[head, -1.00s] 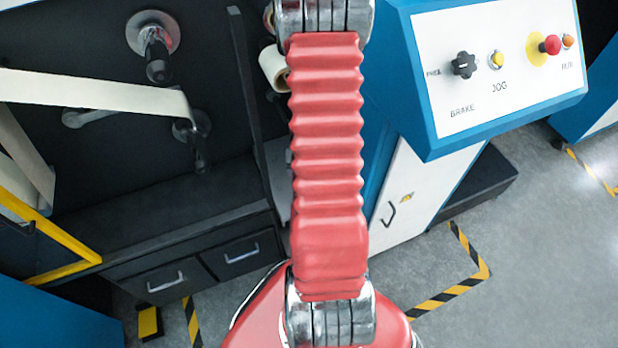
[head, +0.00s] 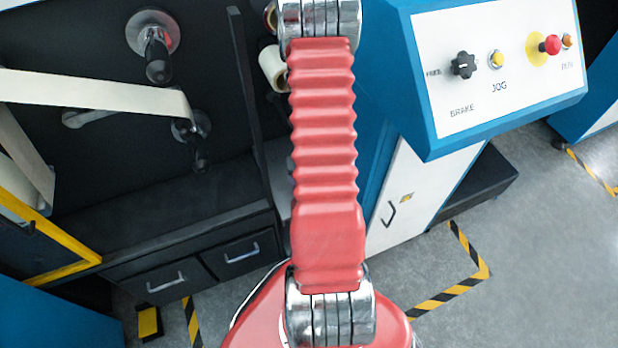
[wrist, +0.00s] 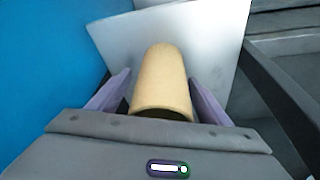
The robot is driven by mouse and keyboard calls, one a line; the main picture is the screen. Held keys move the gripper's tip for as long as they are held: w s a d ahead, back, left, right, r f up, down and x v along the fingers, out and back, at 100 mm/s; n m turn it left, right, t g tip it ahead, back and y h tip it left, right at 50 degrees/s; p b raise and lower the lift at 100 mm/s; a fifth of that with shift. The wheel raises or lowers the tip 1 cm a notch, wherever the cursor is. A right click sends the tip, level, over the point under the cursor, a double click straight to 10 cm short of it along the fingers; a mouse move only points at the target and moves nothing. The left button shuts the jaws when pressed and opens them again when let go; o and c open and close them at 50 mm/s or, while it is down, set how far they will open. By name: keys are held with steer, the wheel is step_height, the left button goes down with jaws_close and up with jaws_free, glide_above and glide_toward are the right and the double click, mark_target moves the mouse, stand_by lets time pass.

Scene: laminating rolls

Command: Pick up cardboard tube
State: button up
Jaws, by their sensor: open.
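The cardboard tube (wrist: 161,80) is tan and shows in the wrist view, with its dark open end facing my gripper. My gripper (wrist: 161,92) is open, with one pale purple finger on each side of the tube. The tube lies between the fingers, and a gap shows at the right finger; I cannot tell whether the left one touches. Behind the tube is a pale grey panel (wrist: 205,28). In the head view my red arm covers the middle, and my gripper is not visible there.
A blue control console (head: 425,105) with knobs and buttons stands right of my arm. A dark shelf with drawers (head: 240,250) is at left. A pale roll (head: 272,66) sits just left of my arm. A dark upright edge (wrist: 280,95) is close at right in the wrist view.

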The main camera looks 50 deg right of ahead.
stand_by(0.5)
steer(key=c, duration=1.1)
steer(key=shift+c, duration=0.2)
step_height(320, 180, up, 10)
stand_by(0.7)
stand_by(0.5)
